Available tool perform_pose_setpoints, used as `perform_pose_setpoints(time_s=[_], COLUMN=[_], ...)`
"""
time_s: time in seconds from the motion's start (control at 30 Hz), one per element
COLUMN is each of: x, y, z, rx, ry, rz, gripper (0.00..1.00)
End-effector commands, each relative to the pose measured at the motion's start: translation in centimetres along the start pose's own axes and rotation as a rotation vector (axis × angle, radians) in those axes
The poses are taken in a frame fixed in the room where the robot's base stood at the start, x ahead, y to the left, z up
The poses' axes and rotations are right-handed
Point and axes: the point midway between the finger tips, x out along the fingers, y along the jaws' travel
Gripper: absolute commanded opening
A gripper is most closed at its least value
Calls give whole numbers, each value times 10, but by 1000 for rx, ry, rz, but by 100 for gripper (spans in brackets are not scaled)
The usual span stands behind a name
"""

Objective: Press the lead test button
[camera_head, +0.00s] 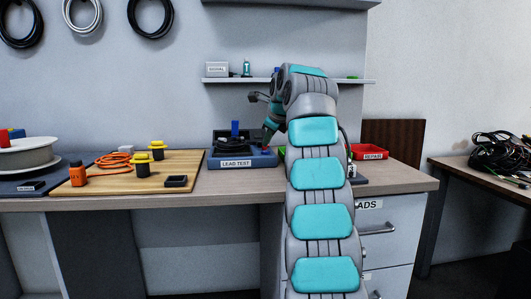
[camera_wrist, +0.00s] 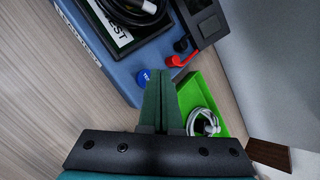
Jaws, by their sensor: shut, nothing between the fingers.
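The blue lead test box (camera_head: 217,162), labelled LEAD TEST, stands on the workbench; it also shows in the wrist view (camera_wrist: 92,42). A small round blue button (camera_wrist: 143,77) with white lettering sits near the box's edge. My gripper (camera_wrist: 160,73) is shut and empty, its fingertips just right of the button in the wrist view. I cannot tell whether they touch the box. In the head view my gripper (camera_head: 268,139) is low over the box's right end, and the button cannot be made out.
A red plug or post (camera_wrist: 174,61) is close beyond my fingertips. A green tray (camera_wrist: 213,92) with a white cable lies right of the box. A wooden board (camera_head: 113,184) holds yellow-topped parts and an orange cable. A red REPAIR bin (camera_head: 370,152) stands behind my arm's right side.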

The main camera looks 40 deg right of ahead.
Motion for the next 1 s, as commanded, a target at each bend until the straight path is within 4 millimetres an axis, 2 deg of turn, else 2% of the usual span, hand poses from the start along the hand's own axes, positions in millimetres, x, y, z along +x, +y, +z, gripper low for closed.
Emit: perform_pose_setpoints(time_s=[1.0], x=[6], y=[4], z=[-4], rx=[-1], ry=[1], rz=[0], gripper=[0])
